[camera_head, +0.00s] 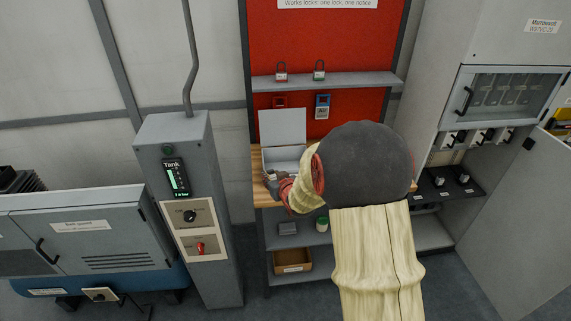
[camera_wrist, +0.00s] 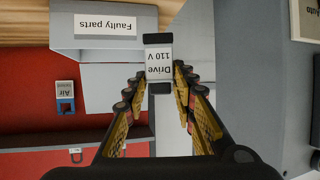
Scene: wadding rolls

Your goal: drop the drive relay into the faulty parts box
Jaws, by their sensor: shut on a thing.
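My gripper (camera_wrist: 159,84) is shut on the drive relay (camera_wrist: 158,62), a small block with dark ends and a white label reading "Drive 110 V", upside down in the wrist view. The faulty parts box (camera_wrist: 68,30) is grey with a white "Faulty parts" label. In the head view the box (camera_head: 284,131) stands on the wooden bench top with its lid raised. My gripper (camera_head: 280,186) is at the box's near left side there, partly hidden by my arm. The relay overlaps the box's edge in the wrist view; I cannot tell whether it is above the opening.
A red board (camera_head: 325,40) with a shelf (camera_head: 330,82) rises behind the box. A grey control pillar (camera_head: 180,130) is at the left. An open cabinet (camera_head: 500,40) is at the right.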

